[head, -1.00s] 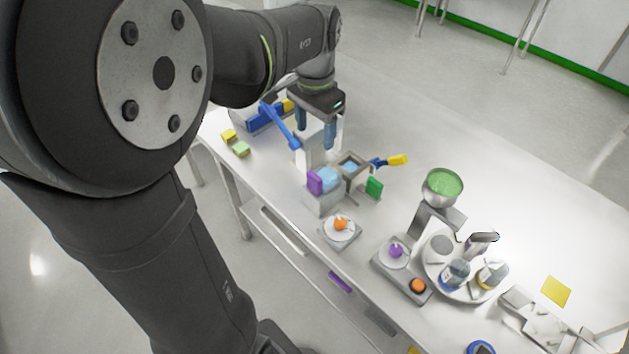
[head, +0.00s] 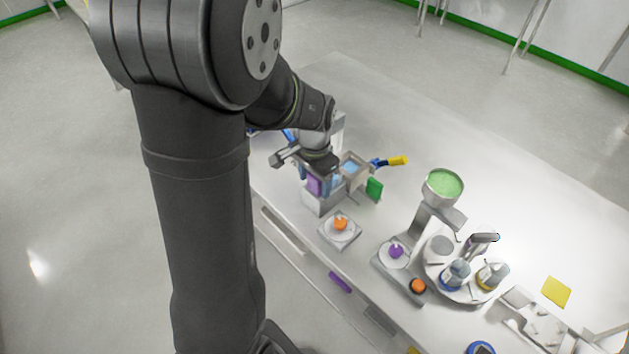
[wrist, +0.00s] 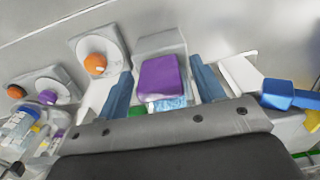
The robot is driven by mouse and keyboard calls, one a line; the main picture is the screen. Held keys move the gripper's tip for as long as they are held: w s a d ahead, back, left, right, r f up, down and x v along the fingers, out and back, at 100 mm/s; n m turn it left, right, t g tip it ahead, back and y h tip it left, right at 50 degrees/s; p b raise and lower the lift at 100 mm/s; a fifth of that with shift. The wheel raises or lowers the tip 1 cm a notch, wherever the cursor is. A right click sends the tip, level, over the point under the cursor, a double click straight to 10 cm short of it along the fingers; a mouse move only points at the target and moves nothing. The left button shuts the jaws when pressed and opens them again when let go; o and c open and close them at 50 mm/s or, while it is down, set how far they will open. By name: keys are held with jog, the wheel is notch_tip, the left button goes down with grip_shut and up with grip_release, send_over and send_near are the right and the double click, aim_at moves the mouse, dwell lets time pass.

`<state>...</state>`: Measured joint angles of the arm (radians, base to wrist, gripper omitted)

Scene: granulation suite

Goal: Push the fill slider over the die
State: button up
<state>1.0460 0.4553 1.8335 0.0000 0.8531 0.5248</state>
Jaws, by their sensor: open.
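I cannot tell for sure which of these parts is the fill slider. My gripper (head: 317,178) is open, low over the press. In the wrist view the purple block (wrist: 158,78) lies between the open fingers of my gripper (wrist: 161,66), with visible gaps on both sides. Light blue material (wrist: 170,103) shows beside it. The die opening is hidden.
To the right are a funnel of green granules (head: 443,185) and a turntable with bottles (head: 462,290). The far table is clear.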

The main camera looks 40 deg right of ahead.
jog(key=shift+f, duration=0.45)
jog(key=shift+c, duration=0.4)
grip_shut()
jog(key=d, duration=1)
jog(key=shift+r, duration=0.15)
jog(key=shift+o, duration=0.4)
grip_release()
jog(key=shift+d, duration=0.1)
jog(key=shift+r, duration=0.1)
notch_tip(320, 180, up, 17)
jog(key=shift+a, duration=0.3)
